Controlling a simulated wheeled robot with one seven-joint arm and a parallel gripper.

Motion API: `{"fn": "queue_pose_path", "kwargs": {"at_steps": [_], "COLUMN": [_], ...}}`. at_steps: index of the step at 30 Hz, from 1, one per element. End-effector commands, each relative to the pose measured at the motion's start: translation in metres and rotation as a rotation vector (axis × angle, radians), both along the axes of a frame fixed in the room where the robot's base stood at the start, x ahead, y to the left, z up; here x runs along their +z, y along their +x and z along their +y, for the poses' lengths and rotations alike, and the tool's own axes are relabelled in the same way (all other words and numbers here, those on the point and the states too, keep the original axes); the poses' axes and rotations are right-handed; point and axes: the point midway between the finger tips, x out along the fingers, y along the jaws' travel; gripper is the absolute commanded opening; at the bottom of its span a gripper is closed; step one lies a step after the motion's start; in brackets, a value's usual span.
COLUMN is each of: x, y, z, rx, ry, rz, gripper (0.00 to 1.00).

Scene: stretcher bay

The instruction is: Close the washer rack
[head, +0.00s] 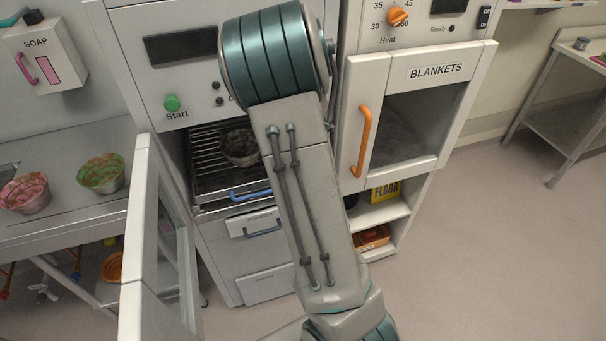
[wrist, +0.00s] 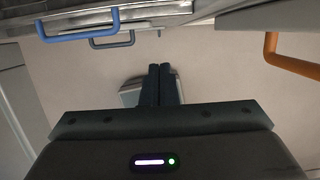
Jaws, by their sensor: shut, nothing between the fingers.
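The washer rack (head: 203,168) is a wire rack in the washer's opening, with a blue handle (head: 250,194) at its front; my arm covers its right part. How far it sticks out is hard to judge. A dark speckled bowl (head: 240,147) sits in it. In the wrist view the blue handle (wrist: 80,37) is at the upper left, with the rack's edge (wrist: 160,12) along the top. My gripper (wrist: 160,68) is shut and empty, below and right of the handle in that picture, not touching it. The gripper is hidden in the head view.
The washer door (head: 145,235) stands open at the left. A drawer with a grey-blue handle (head: 263,229) is below the rack. The blankets cabinet (head: 440,72) with an orange handle (head: 364,140) is shut at the right. A bench (head: 55,150) holds bowls. Floor at right is free.

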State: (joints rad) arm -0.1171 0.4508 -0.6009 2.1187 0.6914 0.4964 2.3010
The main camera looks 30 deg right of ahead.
Motion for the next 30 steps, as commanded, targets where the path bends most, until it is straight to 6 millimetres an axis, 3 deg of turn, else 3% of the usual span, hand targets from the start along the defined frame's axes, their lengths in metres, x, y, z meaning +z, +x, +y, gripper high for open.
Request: {"fn": "queue_pose_path", "kwargs": {"at_steps": [4, 7, 19, 24, 30], "x": [0.011, 0.025, 0.105, 0.13, 0.144], "y": [-0.003, -0.009, -0.069, -0.102, -0.129], "z": [0.01, 0.028, 0.115, 0.138, 0.151], "rx": [0.099, 0.283, 1.441, 1.895, 2.238], "ry": [0.001, -0.006, -0.21, -0.368, -0.513], "rz": [-0.005, -0.018, -0.135, -0.163, -0.159], "gripper": [0.0, 0.0, 0.0, 0.0, 0.0]}}
